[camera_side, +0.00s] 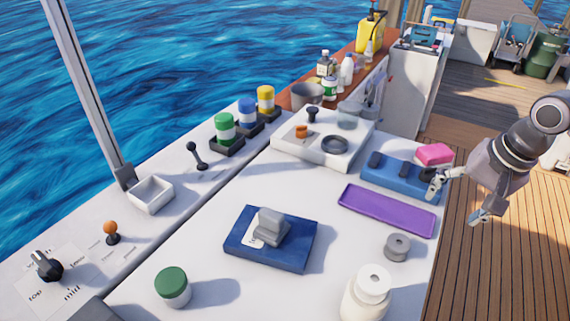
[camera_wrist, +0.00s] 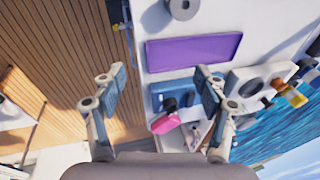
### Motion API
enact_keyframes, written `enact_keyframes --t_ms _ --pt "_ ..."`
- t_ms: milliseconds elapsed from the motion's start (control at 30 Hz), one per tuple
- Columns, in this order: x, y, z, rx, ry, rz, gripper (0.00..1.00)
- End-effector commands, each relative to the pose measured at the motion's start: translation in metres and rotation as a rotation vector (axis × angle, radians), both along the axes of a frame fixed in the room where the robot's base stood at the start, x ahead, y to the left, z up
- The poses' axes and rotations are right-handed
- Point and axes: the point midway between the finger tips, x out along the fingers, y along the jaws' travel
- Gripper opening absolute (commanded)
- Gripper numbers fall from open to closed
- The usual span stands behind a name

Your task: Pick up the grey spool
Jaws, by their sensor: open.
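The grey spool (camera_side: 397,247) stands upright on the white worktop near its right edge, in front of the purple tray. In the wrist view the spool (camera_wrist: 183,8) is at the top edge, partly cut off, with its dark centre hole showing. My gripper (camera_side: 455,200) is at the right in the side view, beyond the worktop's right edge, up and to the right of the spool and apart from it. In the wrist view my gripper (camera_wrist: 160,82) has its two fingers spread wide with nothing between them.
A purple tray (camera_side: 387,211) lies behind the spool. A blue block (camera_side: 400,181) and a pink sponge (camera_side: 434,154) are behind it. A white bottle (camera_side: 367,295) stands in front of the spool. A blue book-like pad (camera_side: 270,238) with a grey object lies left. Worktop around the spool is clear.

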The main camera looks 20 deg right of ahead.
Motion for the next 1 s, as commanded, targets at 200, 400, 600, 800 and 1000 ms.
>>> enact_keyframes --t_ms 200,400,600,800,1000 --pt "0.016 0.04 -0.001 0.055 0.16 -0.341 0.72" --pt "0.022 0.067 -0.006 0.053 0.257 -0.601 0.72" --pt "0.024 0.077 -0.01 0.044 0.288 -0.713 0.72" --pt "0.024 0.078 -0.031 0.043 0.29 -0.722 0.72" --pt "0.024 0.078 -0.055 0.044 0.29 -0.721 0.72"
